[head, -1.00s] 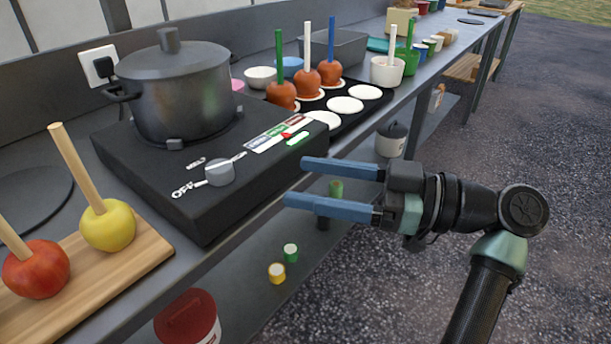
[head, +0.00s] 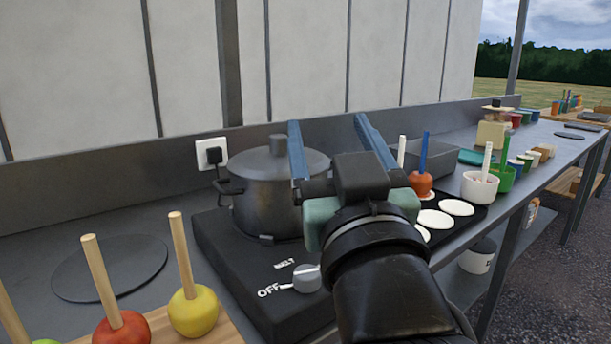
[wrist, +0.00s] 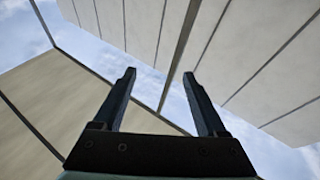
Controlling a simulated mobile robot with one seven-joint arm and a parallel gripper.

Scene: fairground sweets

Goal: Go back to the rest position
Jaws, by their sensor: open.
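My gripper (head: 328,138) is open and empty. In the head view its two blue fingers point up, in front of the grey lidded pot (head: 262,180) on the black hot plate (head: 225,245). My arm hides part of the pot, the hot plate and the black tray. In the wrist view my gripper (wrist: 162,95) also shows, with nothing between its fingers and only wall panels and sky beyond.
Apples on sticks, such as the yellow apple (head: 193,311), stand on a wooden board at the lower left. A coated apple (head: 420,183) and white discs sit on the black tray (head: 474,225). Cups and bowls line the counter to the right. The air above the counter is free.

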